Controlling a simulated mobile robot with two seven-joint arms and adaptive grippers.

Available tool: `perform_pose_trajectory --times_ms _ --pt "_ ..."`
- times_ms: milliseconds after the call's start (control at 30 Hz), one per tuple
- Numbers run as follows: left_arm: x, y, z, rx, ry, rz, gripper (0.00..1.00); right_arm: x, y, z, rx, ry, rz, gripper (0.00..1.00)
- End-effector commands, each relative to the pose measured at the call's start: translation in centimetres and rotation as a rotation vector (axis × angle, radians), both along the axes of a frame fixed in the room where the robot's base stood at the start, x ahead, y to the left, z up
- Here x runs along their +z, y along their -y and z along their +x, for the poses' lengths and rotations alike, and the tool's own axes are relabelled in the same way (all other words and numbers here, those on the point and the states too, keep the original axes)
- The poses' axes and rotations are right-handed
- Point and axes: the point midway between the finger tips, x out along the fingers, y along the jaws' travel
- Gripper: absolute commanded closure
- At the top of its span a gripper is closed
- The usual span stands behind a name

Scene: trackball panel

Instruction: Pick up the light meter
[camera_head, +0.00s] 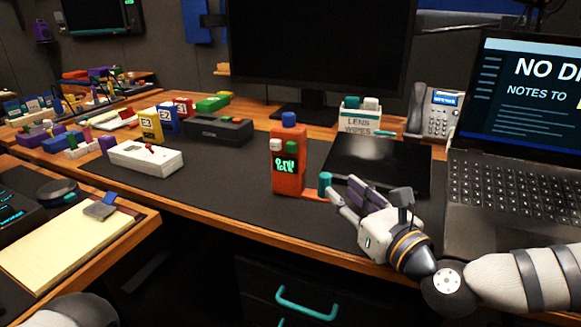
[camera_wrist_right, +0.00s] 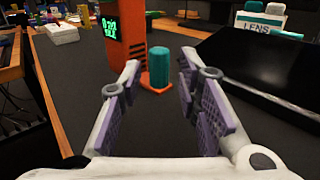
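The light meter appears to be the upright orange device (camera_head: 288,165) with a lit green display and a blue cap, standing on the dark desk mat. A teal cylinder (camera_head: 325,183) stands at its right on a low orange foot. My right gripper (camera_head: 341,187) is just right of the cylinder, fingers pointing toward it. In the right wrist view, its two fingers (camera_wrist_right: 159,78) are apart with nothing between the pads. The cylinder (camera_wrist_right: 160,66) shows just beyond the tips, and the orange body (camera_wrist_right: 125,45) is partly behind the left finger. My left gripper is not in view.
A lens wipes box (camera_head: 360,118), a phone (camera_head: 434,112) and a monitor (camera_head: 318,50) stand behind. A white box (camera_head: 147,159) lies left; the mat between is clear.

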Motion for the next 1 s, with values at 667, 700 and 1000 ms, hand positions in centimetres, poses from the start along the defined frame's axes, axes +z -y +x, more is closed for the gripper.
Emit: perform_pose_trajectory --times_ms 667,700,1000 --pt "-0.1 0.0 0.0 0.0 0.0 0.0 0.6 -0.5 -3.3 6.7 0.001 0.0 -0.002 0.69" --pt "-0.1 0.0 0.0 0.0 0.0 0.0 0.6 -0.5 -3.3 6.7 0.001 0.0 -0.002 0.69" --pt "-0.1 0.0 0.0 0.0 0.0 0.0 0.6 -0.4 -3.3 6.7 0.0 0.002 -0.001 1.0"
